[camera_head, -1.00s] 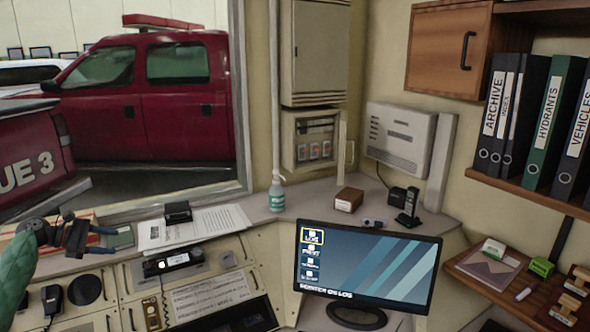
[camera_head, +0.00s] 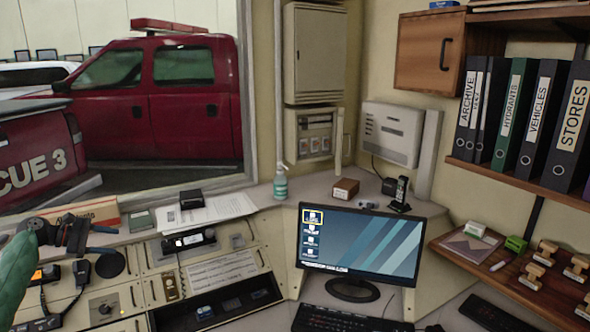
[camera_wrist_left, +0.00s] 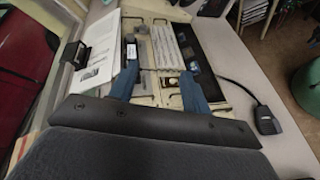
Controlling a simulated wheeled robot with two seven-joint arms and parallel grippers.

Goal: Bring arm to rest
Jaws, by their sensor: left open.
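My left gripper (camera_head: 84,236) is at the left of the head view, on an arm in a green sleeve. My right gripper is not in view.
A monitor (camera_head: 358,247) stands on the desk, with a keyboard (camera_head: 345,320) in front. A spray bottle (camera_head: 280,182), a brown box (camera_head: 345,189) and a cordless phone (camera_head: 400,194) stand behind. Papers (camera_head: 215,212) lie under the window. Binders (camera_head: 533,115) and stamps (camera_head: 544,254) fill shelves at right.

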